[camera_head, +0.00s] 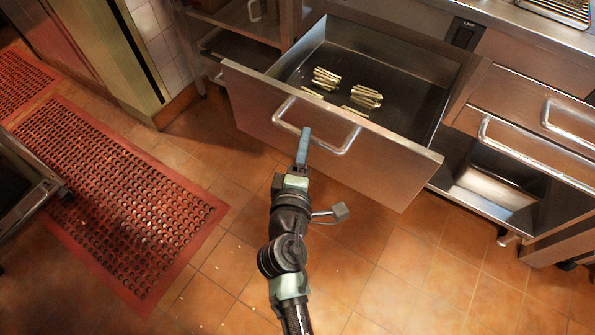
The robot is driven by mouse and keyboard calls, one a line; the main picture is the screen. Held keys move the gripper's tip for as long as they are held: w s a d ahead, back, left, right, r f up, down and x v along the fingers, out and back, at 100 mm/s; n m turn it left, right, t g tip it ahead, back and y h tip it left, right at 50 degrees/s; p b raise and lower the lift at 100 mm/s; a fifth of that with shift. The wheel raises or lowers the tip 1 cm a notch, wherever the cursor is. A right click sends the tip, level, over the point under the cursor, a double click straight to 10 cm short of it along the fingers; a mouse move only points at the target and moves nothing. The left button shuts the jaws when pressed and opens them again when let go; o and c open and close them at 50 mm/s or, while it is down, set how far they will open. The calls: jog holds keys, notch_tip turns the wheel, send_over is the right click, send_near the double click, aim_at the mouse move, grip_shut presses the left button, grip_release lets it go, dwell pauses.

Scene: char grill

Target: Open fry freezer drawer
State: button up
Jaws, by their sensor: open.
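The fry freezer drawer (390,172) is pulled well out from the steel counter at the upper middle. Its deep steel interior shows, with several small bundles of fries (366,96) on the bottom. A looped metal handle (341,151) is on the drawer's front panel. My gripper (305,133) is at the left part of this handle, with its blue-grey fingers pointing up at it. The fingers are open. I cannot tell whether the handle bar lies between them or whether they touch it.
Closed steel drawers with handles (545,150) are at the right, above an open shelf. Red perforated mats (120,190) lie on the tiled floor at the left. A dark appliance edge (30,190) stands at the far left.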

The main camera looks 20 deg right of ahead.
jog(key=v, duration=0.9)
jog(key=shift+s, duration=0.2)
jog(key=shift+a+r, duration=0.1)
jog(key=shift+r, duration=0.05)
jog(key=w+a+r+m+t+y, duration=0.1)
jog(key=w+r+m+t, duration=0.15)
jog(key=r, duration=0.75)
jog(key=w+a+r+m+t, duration=0.2)
jog(key=w+r+m, duration=0.15)
jog(key=r, duration=0.75)
jog(key=w+a+r+m+t+y, duration=0.1)
jog(key=w+r+m+t, duration=0.15)
jog(key=r, duration=0.75)
jog(key=s+a+r+m+t+y, duration=0.1)
jog(key=s+a+r+t+y, duration=0.15)
jog(key=r, duration=0.55)
jog(key=s+a+r+m+t+y, duration=0.1)
jog(key=s+r+t, duration=0.1)
jog(key=s+r, duration=0.35)
jog(key=s+a+r+m+t+y, duration=0.1)
jog(key=a+r+t+y, duration=0.1)
jog(key=r, duration=0.7)
notch_tip(320, 180, up, 23)
jog(key=p, duration=2.2)
jog(key=shift+s+a, duration=0.3)
jog(key=shift+a, duration=0.05)
